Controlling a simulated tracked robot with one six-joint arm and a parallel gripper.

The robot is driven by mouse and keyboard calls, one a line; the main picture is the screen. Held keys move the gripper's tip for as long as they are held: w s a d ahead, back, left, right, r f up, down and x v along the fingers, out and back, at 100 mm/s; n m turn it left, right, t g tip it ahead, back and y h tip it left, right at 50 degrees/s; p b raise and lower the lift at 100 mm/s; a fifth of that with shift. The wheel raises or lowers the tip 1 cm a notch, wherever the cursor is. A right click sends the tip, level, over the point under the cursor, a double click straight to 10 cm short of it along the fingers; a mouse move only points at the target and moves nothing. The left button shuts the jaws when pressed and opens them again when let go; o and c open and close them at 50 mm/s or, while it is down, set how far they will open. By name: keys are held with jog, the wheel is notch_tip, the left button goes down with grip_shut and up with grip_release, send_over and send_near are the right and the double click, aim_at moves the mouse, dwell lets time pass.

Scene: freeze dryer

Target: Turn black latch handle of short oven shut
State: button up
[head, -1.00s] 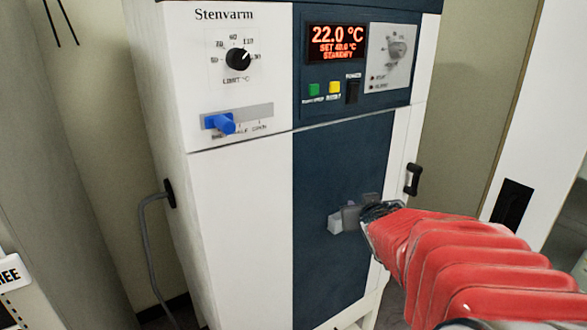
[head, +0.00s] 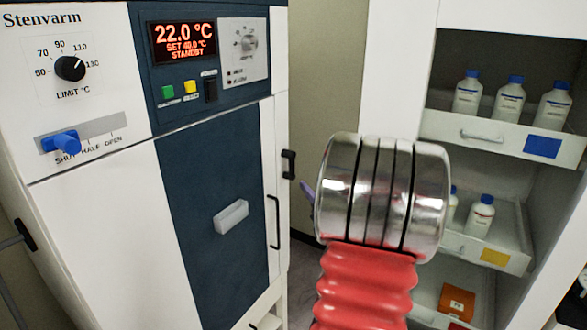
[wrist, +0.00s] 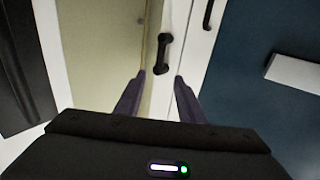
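The short oven (head: 85,205) is a white and dark blue cabinet in the head view; its door looks flush with the body. The black latch handle (head: 289,163) is on its right side edge, upright. In the wrist view the latch handle (wrist: 164,52) lies ahead of the fingertips, roughly centred between them, and apart from them. My gripper (wrist: 160,84) is open, with two dark purple fingers and nothing between them. In the head view my silver wrist hides most of the gripper; only a purple fingertip shows right of the latch.
A black bar handle (head: 275,222) and a pale grey block-like pull (head: 231,216) are on the oven front. An open shelf unit (head: 400,75) with white blue-capped bottles (head: 508,98) stands at the right. A narrow gap separates it from the oven.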

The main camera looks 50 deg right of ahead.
aim_at(292, 165)
jog(key=shift+w, duration=0.1)
jog(key=x, duration=1.3)
jog(key=shift+w+d, duration=0.2)
jog(key=shift+w, duration=0.1)
grip_shut()
dwell(0.4)
jog(key=shift+a, duration=0.15)
